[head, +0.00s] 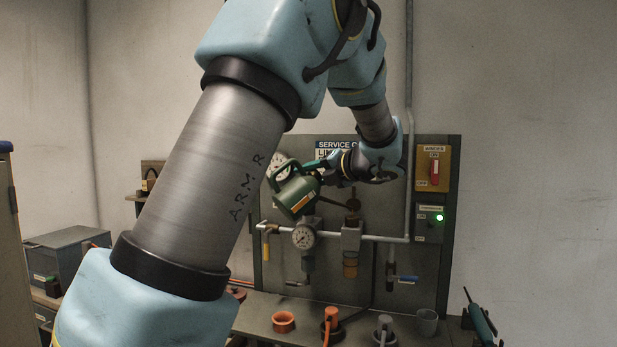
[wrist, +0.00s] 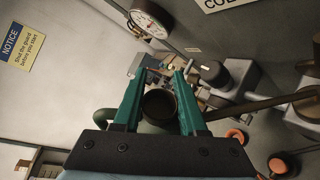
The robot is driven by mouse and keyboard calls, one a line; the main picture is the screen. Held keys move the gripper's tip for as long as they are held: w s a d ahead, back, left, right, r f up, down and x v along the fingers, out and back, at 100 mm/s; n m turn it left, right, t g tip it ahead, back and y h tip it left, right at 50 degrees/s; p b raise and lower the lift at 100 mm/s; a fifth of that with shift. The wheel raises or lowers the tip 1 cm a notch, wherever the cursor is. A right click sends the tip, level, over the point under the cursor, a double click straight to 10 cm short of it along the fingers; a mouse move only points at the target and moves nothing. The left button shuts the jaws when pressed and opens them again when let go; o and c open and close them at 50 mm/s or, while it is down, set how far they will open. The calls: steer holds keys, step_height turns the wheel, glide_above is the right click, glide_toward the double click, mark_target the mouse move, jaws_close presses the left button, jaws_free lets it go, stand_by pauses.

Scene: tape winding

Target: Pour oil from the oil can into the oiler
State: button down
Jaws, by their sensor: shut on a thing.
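The green oil can (head: 297,196) is held up in front of the service panel, tilted. My gripper (head: 318,166) is shut on it near its upper right side. In the wrist view the teal fingers (wrist: 161,76) stand either side of the can's dark round part (wrist: 160,106). The can's dark spout (wrist: 245,105) reaches out to the right. The oiler (head: 350,262), with an amber bowl, hangs from the white pipe to the lower right of the can. I cannot tell whether the spout tip touches the oiler, and no oil stream is visible.
A gauge (head: 304,237) sits on the pipe left of the oiler. A vertical conduit (head: 408,120) and a yellow winder switch (head: 433,168) are to the right. The bench below holds an orange ring (head: 283,321), a grey cup (head: 427,322) and other parts.

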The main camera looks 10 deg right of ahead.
stand_by(0.3)
steer(key=shift+s+a+f+n+h+b, duration=0.1)
steer(key=shift+a+f+n+h+b, duration=0.25)
steer(key=shift+f, duration=0.2)
steer(key=shift+s+a+f+n+h+b, duration=0.15)
steer(key=shift+a+f+n+b, duration=0.1)
steer(key=shift+a+f+b, duration=0.2)
steer(key=shift+d+f+b, duration=0.15)
steer(key=shift+f+b, duration=0.1)
steer(key=shift+b, duration=0.1)
steer(key=f+b, duration=0.1)
steer(key=b, duration=0.1)
steer(key=a+f+n+b, duration=0.1)
steer(key=b, duration=0.2)
steer(key=shift+h+b, duration=0.35)
steer(key=shift+h, duration=0.05)
steer(key=f+b, duration=0.1)
steer(key=f+n+b, duration=0.1)
steer(key=b, duration=0.1)
steer(key=n+h+b, duration=0.1)
steer(key=shift+s+a+f, duration=0.15)
steer(key=shift+a+f, duration=0.15)
steer(key=shift+f, duration=0.1)
steer(key=shift+b, duration=0.3)
steer(key=shift+r, duration=0.1)
step_height(320, 180, up, 6)
steer(key=p, duration=0.6)
